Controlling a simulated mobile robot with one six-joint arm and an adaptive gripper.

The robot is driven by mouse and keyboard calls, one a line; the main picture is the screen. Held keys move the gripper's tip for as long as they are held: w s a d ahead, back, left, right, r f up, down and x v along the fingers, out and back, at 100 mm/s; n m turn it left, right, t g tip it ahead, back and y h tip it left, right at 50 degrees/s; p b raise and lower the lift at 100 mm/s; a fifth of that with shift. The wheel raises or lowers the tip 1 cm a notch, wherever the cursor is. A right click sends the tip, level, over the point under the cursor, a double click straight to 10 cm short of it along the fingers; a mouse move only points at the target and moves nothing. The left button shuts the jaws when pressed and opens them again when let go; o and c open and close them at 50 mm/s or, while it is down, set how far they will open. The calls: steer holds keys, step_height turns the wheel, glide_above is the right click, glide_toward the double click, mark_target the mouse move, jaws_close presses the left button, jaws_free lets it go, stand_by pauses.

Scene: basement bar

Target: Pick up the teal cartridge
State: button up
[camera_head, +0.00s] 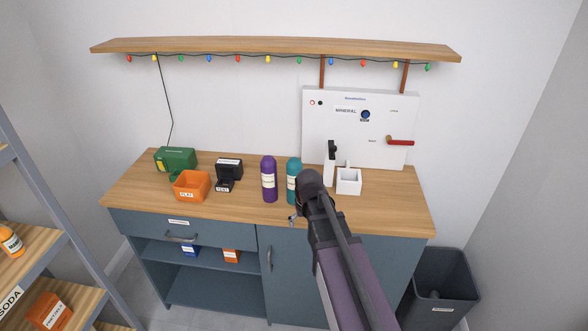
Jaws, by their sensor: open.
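The teal cartridge (292,181) stands upright on the wooden counter, just right of a purple cartridge (269,180). It has a pale label, and my arm's dark end overlaps its right side in the picture. My gripper (294,216) shows only as a small part near the counter's front edge, below the teal cartridge in the picture. The rest of it is hidden behind my wrist. It is open, and the teal cartridge stands free of it. How far apart they are in depth I cannot tell.
An orange bin (190,187), a green box (176,159) and a black holder (229,172) stand left on the counter (240,207). A shelf (270,48) hangs above.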

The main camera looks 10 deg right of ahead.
steer(key=t+p, duration=0.2)
steer(key=p, duration=2.1)
glide_toward(294, 160)
steer(key=v, duration=0.3)
steer(key=shift+w, duration=0.15)
steer(key=shift+f, duration=0.1)
steer(key=b+x, duration=0.8)
steer(key=shift+f+b, duration=0.25)
steer(key=shift+b, duration=0.05)
steer(key=shift+b+x, duration=2.45)
steer(key=shift+x, duration=0.1)
steer(key=shift+d, duration=0.1)
steer(key=c, duration=1.1)
